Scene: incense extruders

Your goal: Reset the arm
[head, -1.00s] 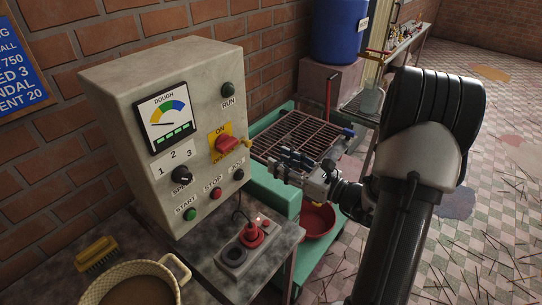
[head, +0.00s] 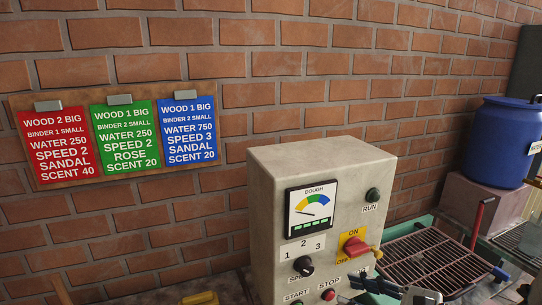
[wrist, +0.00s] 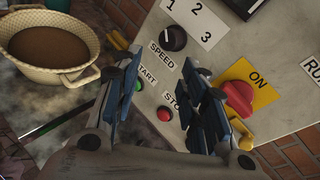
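My gripper (wrist: 165,90) is open and empty in the wrist view, its two blue-grey fingers apart in front of the panel of the control box (head: 262,225). Between and around the fingers show the black speed knob (wrist: 173,38), the green start button (wrist: 138,85) and the red stop button (wrist: 164,114). The red ON/OFF switch (wrist: 238,98) on its yellow plate is right of the fingers. In the head view only a little of my gripper shows at the bottom edge, right of the box. Whether a finger touches the panel cannot be told.
A woven-patterned basin (wrist: 22,61) of brown material stands left of the gripper in the wrist view. Recipe cards, red (head: 57,147), green (head: 125,135) and blue (head: 187,128), hang on the brick wall. A rack (head: 425,263) and a blue barrel (head: 497,143) are at right.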

